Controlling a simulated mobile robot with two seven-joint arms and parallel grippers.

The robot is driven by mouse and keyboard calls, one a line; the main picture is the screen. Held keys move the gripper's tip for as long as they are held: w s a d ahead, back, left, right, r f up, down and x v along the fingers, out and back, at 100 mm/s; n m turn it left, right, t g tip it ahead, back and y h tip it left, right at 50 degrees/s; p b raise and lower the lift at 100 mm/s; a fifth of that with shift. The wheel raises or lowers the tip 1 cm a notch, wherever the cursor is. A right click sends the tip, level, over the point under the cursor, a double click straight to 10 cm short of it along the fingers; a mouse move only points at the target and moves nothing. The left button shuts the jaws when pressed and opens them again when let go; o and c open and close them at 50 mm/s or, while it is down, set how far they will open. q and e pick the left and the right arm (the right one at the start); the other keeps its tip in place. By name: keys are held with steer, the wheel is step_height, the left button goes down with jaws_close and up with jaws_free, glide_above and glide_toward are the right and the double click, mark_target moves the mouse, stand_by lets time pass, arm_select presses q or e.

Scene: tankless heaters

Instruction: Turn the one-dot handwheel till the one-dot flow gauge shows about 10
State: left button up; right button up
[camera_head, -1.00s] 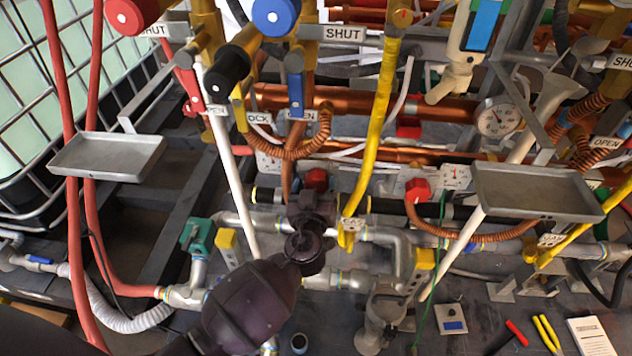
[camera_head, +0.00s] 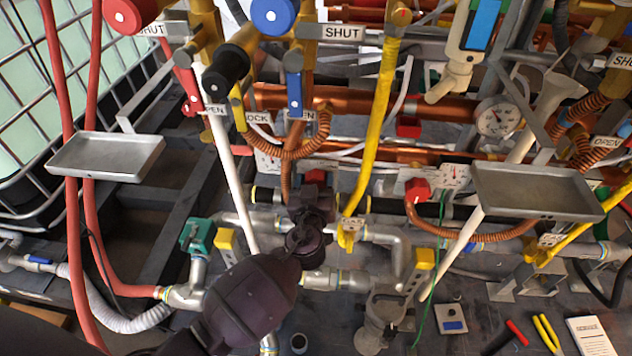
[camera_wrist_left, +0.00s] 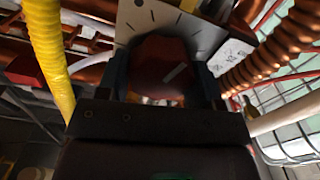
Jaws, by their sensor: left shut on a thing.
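A red handwheel (camera_head: 315,177) sits low in the middle of the head view, partly hidden by my left gripper (camera_head: 312,196). In the left wrist view the red handwheel (camera_wrist_left: 165,65) lies between the fingers of my left gripper (camera_wrist_left: 164,88), which is shut on it. A pale line marks its face. A plate with dark tick marks (camera_wrist_left: 140,20) is behind it. A small white gauge box (camera_wrist_left: 232,52) stands beside it and also shows in the head view (camera_head: 268,163). Its reading and dots are too small to tell. My right gripper is not in view.
Another red handwheel (camera_head: 417,189) with a white gauge (camera_head: 455,176) is to the right. A yellow pipe (camera_head: 375,130) and a corrugated copper hose (camera_head: 300,150) run close to my left gripper. Grey trays (camera_head: 108,157) (camera_head: 535,192) jut out on both sides.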

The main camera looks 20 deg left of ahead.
arm_select(q)
steer(key=shift+f, duration=0.1)
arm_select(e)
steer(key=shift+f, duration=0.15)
arm_select(q)
steer(key=shift+m+b, duration=0.35)
steer(key=shift+m, duration=0.85)
steer(key=m, duration=0.3)
steer(key=shift+d+m, duration=0.1)
steer(key=shift+m, duration=0.2)
steer(key=m, duration=0.5)
steer(key=shift+d, duration=0.1)
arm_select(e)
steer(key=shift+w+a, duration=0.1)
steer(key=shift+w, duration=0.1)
arm_select(q)
steer(key=shift+m, duration=0.3)
steer(key=o, duration=0.7)
steer(key=shift+c, duration=0.2)
